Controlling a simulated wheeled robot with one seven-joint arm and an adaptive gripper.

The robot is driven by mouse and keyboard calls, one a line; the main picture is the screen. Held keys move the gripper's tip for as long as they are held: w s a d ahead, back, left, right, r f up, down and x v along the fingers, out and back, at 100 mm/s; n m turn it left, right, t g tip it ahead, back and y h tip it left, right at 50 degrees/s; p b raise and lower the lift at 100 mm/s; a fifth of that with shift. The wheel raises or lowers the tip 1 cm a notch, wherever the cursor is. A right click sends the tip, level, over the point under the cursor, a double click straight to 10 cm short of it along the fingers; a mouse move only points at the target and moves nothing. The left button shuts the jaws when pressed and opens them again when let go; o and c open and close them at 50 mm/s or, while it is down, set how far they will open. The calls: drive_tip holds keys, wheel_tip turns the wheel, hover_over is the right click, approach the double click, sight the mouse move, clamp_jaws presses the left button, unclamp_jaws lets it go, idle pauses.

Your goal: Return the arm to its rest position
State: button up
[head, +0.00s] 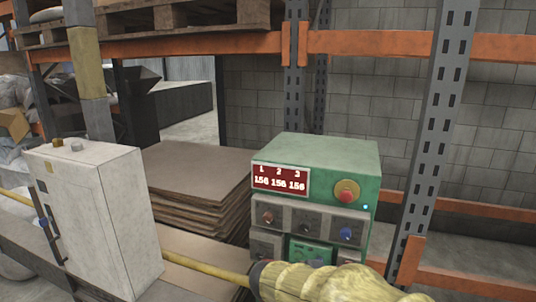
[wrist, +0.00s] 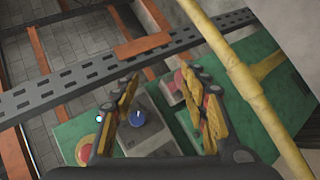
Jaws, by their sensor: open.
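My gripper (wrist: 161,78) shows in the wrist view with its two worn yellow-and-black fingers spread apart and nothing between them. It is close to a green control box, whose blue knob (wrist: 138,118) shows between the fingers. A red button (wrist: 180,82) shows near the right finger, and another red round part is partly behind the left finger. I cannot tell whether the fingers touch the box. In the head view the green control box (head: 335,155) stands upright with a display (head: 280,179) reading 156 three times. A bulky yellow form (head: 335,284) hides its lower front.
A yellow pole (head: 200,267) crosses low in the head view and near the wrist camera (wrist: 235,70). A white cabinet (head: 115,215) stands left, stacked brown sheets (head: 195,185) behind. Grey rack posts (head: 440,130) and orange beams (head: 390,46) frame the box.

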drive_tip(key=s+d+r+m+g+y+p, duration=0.1)
drive_tip(key=s+d+r+y, duration=0.1)
drive_tip(key=s, duration=0.5)
drive_tip(key=s+d+r+m+g+y+p, duration=0.1)
drive_tip(key=s+d+r+g+y, duration=0.15)
drive_tip(key=s, duration=0.45)
drive_tip(key=s+a+r+m+t+y+p, duration=0.1)
drive_tip(key=s+a+r+y, duration=0.1)
drive_tip(key=s, duration=0.4)
drive_tip(key=s+a+r+t+y, duration=0.1)
drive_tip(key=s+a+t+y, duration=0.1)
drive_tip(key=s, duration=0.5)
drive_tip(key=shift+a+r+m+y+p, duration=0.35)
drive_tip(key=shift+a+r+m+y, duration=0.05)
drive_tip(key=shift+a+y, duration=0.45)
drive_tip(key=c, duration=0.3)
